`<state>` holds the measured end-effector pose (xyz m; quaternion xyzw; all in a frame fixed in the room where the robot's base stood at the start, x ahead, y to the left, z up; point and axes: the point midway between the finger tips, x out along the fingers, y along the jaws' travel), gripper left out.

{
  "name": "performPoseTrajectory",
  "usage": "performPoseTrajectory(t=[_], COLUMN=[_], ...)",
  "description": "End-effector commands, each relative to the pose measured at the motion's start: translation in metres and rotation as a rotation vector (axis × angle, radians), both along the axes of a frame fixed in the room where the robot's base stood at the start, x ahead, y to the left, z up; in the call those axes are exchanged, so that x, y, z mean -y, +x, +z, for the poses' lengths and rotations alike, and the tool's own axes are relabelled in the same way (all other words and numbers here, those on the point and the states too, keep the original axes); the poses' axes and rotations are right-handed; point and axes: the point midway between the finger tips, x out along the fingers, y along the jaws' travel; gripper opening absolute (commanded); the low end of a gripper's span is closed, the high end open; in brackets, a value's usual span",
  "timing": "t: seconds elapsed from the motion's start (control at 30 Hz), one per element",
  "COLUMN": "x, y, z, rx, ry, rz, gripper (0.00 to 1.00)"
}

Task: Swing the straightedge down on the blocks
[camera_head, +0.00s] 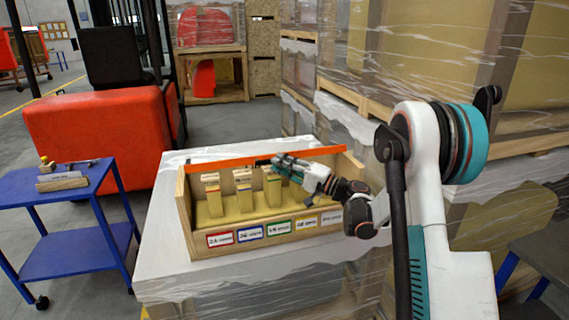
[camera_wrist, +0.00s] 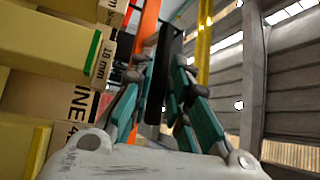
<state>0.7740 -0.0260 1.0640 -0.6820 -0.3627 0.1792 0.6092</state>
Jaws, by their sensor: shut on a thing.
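A wooden box (camera_head: 186,223) stands on the wrapped white stack and holds several upright pale wooden blocks, including a left block (camera_head: 212,199), a middle block (camera_head: 243,197) and a green-striped block (camera_head: 273,192). The orange straightedge (camera_head: 225,163) lies across the box's top, above the blocks. My gripper (camera_head: 280,163) reaches in from the right and is shut at the straightedge. In the wrist view its teal fingers close on a dark bar (camera_wrist: 171,75), apparently the straightedge's handle; the orange straightedge (camera_wrist: 145,40) runs just left of it. A block marked 18 mm (camera_wrist: 60,45) is at left.
Coloured labels (camera_head: 220,239) run along the box's front. The white top (camera_head: 166,257) is clear around the box. A blue cart (camera_head: 65,196) with small items stands left, a red forklift (camera_head: 100,125) behind, and wrapped crates (camera_head: 410,60) at the right.

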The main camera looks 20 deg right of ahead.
Motion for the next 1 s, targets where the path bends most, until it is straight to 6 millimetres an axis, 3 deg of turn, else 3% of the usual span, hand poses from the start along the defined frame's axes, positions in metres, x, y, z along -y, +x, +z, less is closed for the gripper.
performPoseTrajectory(t=[0.03, 0.6, 0.63, 0.67, 1.0], x=[0.0012, 0.0007, 0.0009, 0.0009, 0.0013], y=[0.0078, 0.0093, 0.0092, 0.0090, 0.0061], z=[-0.0061, -0.0087, -0.0086, -0.0085, -0.0069], rx=[-0.007, -0.006, -0.006, -0.006, -0.004], ry=[-0.007, -0.006, -0.006, -0.005, -0.002], rz=[-0.013, -0.012, -0.013, -0.013, -0.011], gripper=[0.00, 0.00, 0.23, 0.30, 0.32])
